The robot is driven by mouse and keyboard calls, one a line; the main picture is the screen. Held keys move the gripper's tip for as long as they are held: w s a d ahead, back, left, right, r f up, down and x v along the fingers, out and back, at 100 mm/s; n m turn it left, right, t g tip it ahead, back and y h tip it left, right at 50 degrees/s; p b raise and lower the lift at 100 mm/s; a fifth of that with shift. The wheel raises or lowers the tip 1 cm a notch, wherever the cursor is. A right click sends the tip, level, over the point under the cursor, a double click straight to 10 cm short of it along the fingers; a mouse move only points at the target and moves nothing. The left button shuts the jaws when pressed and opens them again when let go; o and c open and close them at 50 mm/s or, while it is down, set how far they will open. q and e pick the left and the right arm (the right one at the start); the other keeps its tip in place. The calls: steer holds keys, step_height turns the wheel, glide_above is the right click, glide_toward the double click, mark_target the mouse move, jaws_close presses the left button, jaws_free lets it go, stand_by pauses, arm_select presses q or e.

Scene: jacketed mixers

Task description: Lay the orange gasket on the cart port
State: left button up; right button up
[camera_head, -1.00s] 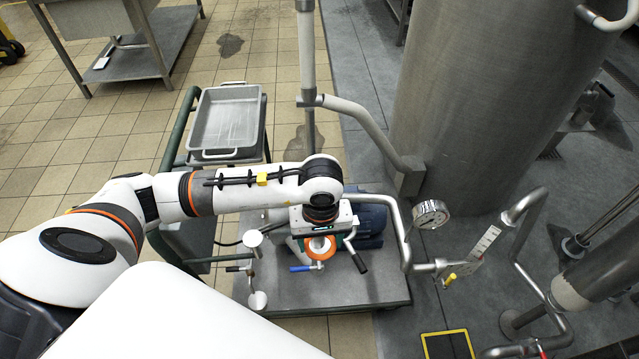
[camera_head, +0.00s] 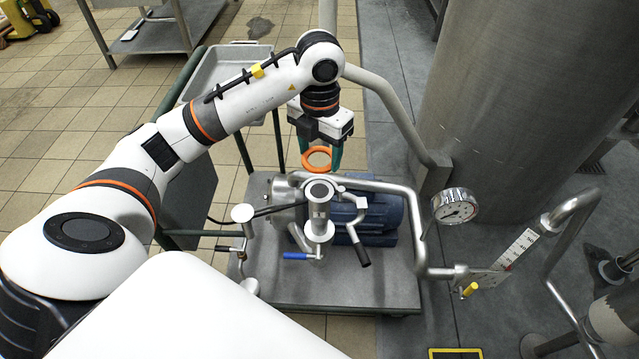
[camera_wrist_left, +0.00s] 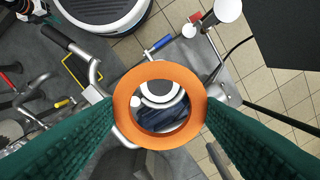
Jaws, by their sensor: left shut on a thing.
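The orange gasket (camera_head: 317,171) is a flat ring held between the green fingertips of my left gripper (camera_head: 319,156). In the left wrist view the gasket (camera_wrist_left: 122,108) spans the gap between the two fingers (camera_wrist_left: 160,108). The cart port (camera_head: 319,190) is the round metal top of an upright pipe on the cart. In the head view the gasket shows just above and behind the port, apparently clear of it. In the left wrist view pale round metal of the port (camera_wrist_left: 160,92) shows through the ring.
The wheeled cart (camera_head: 285,292) carries a blue motor (camera_head: 372,212), a blue-handled valve (camera_head: 296,256) and a black-handled lever (camera_head: 362,254). A bent pipe with a gauge (camera_head: 455,206) stands right. A grey tray (camera_head: 210,72) lies behind my left arm. A large tank (camera_head: 520,90) fills the back right.

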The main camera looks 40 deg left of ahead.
arm_select(q)
glide_above(320, 191)
step_height(320, 191, down, 6)
steer(key=shift+a+r+b, duration=0.1)
steer(key=shift+r+b, duration=0.1)
steer(key=shift+b, duration=0.1)
step_height(320, 191, down, 4)
steer(key=shift+r, duration=0.15)
arm_select(e)
steer(key=w+r, duration=0.3)
steer(key=shift+a+r, duration=0.25)
steer(key=shift+r, duration=0.1)
arm_select(q)
steer(key=shift+b, duration=0.3)
arm_select(e)
steer(key=shift+w, duration=0.1)
arm_select(q)
steer(key=o, duration=0.9)
steer(key=shift+o, duration=0.2)
arm_select(e)
steer(key=shift+w+r, duration=0.15)
steer(key=shift+r, duration=0.15)
